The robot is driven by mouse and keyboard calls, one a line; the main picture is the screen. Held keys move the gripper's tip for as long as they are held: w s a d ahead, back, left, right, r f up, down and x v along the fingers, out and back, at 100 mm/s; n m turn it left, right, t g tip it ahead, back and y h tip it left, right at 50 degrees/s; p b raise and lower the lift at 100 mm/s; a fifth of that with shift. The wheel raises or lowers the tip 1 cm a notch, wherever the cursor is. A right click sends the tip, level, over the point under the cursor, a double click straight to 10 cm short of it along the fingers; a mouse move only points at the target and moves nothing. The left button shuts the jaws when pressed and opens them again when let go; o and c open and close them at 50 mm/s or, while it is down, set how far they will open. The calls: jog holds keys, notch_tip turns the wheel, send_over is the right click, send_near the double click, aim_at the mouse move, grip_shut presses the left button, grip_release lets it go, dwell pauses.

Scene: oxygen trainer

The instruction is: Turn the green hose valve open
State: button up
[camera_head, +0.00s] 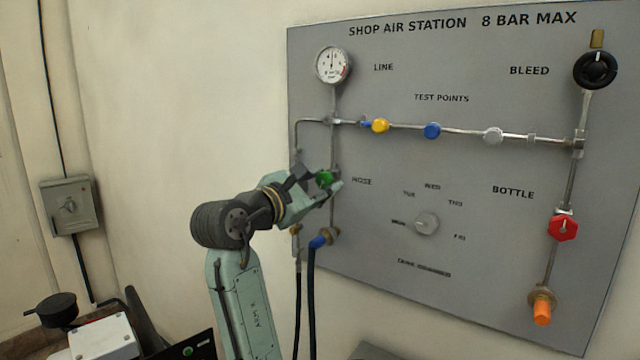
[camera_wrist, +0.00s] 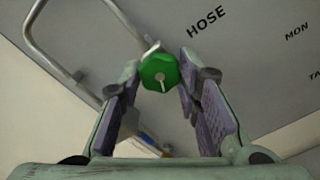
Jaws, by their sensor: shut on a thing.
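The green hose valve (camera_head: 325,178) is a small green knob on the vertical pipe left of the HOSE label. In the wrist view the green knob (camera_wrist: 159,72) shows its face, with a pale mark running from its centre toward the lower edge. My gripper (camera_head: 321,181) reaches it from the left, with one finger on either side. In the wrist view my gripper (camera_wrist: 158,82) has its fingertips at the knob's two sides, shut on it. The fingers hide part of the knob in the head view.
The grey panel (camera_head: 460,85) also carries a gauge (camera_head: 332,65), yellow (camera_head: 380,125) and blue (camera_head: 432,130) test points, a red bottle valve (camera_head: 562,228) and a black bleed knob (camera_head: 595,70). A blue hose fitting (camera_head: 320,241) sits just below my gripper.

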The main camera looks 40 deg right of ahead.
jog(key=shift+n, duration=2.3)
jog(key=o, duration=1.1)
jog(key=shift+o, duration=0.2)
jog(key=v, duration=1.2)
